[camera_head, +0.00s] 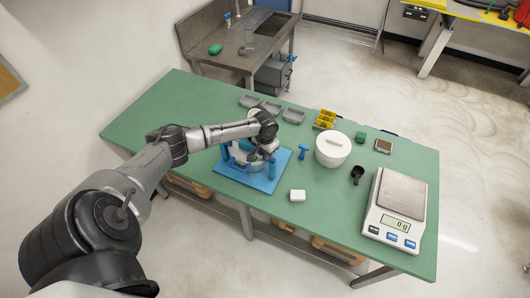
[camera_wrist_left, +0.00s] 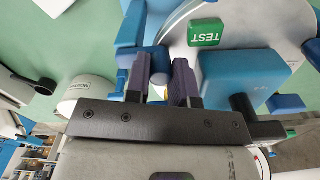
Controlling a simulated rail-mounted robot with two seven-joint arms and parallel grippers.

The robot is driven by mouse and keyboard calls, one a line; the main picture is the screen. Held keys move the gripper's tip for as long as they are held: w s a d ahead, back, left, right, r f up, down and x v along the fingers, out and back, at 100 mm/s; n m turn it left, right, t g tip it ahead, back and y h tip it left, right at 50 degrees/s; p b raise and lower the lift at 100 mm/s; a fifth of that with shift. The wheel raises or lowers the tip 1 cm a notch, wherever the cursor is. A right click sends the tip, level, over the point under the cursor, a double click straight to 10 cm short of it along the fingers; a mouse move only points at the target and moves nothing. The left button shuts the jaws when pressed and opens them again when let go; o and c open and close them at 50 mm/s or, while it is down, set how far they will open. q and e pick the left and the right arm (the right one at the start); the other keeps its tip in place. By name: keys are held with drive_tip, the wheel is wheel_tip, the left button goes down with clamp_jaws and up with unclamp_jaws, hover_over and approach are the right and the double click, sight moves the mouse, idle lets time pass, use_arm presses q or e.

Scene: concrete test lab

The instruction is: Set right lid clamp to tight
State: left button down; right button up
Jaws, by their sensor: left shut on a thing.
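A blue clamp fixture (camera_head: 262,184) on a flat blue base stands on the green bench, mostly hidden behind my left arm and hand. My left gripper (camera_head: 262,158) is over it, pointing down. In the left wrist view, the two dark fingers of my left gripper (camera_wrist_left: 160,82) are shut on a small blue clamp handle (camera_wrist_left: 161,60). I cannot read the clamp's setting. My right gripper is not in view.
Right of the fixture are a blue T-shaped tool (camera_head: 303,151), a white lidded pot (camera_head: 333,149), a small white block (camera_head: 297,196), a black scoop (camera_head: 357,174) and a scale (camera_head: 397,205). Grey trays (camera_head: 271,108) lie behind. The bench's left part is clear.

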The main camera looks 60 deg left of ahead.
use_arm(q)
drive_tip(key=c, duration=1)
unclamp_jaws()
drive_tip(key=shift+r, duration=0.1)
wheel_tip(320, 180, up, 14)
drive_tip(key=shift+f+b, duration=0.15)
drive_tip(key=shift+b, duration=0.3)
